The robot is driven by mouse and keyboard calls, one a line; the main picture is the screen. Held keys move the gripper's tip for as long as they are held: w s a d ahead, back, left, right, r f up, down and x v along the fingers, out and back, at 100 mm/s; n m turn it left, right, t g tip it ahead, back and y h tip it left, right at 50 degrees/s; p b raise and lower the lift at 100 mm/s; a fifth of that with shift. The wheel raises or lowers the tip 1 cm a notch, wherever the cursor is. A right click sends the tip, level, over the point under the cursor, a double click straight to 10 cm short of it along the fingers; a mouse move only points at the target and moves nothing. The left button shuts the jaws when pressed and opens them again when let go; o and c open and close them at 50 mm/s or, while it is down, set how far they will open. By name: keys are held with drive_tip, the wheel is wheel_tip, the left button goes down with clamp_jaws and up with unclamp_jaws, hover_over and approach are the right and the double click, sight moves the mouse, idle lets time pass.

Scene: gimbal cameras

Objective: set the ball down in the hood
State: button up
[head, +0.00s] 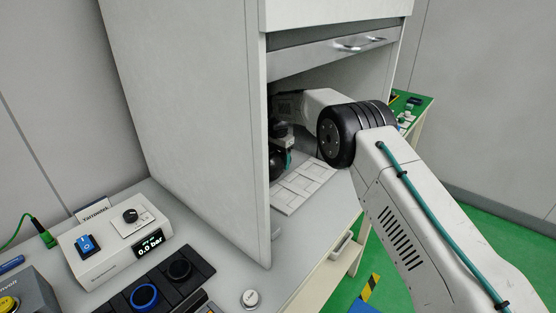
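The hood (185,110) is a tall white cabinet. Its front is open below a raised sash with a metal handle (362,44). My arm reaches in through the opening, and my gripper (284,150) is inside, above the white tiled floor (303,187) of the hood. A dark round shape with a teal edge (277,163) shows at the gripper, partly cut off by the hood's left side wall. I cannot tell whether it is the ball or part of the gripper. The fingertips are not clear, and no other ball shows.
The hood's side wall edge (264,150) stands close left of my gripper. A pressure box (115,245) reading 0.0 bar and a dark tray with round pieces (160,283) are on the bench at front left. A green-topped table (410,108) stands behind at right.

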wheel_tip(320, 180, up, 8)
drive_tip(key=shift+f, duration=0.2)
idle(0.3)
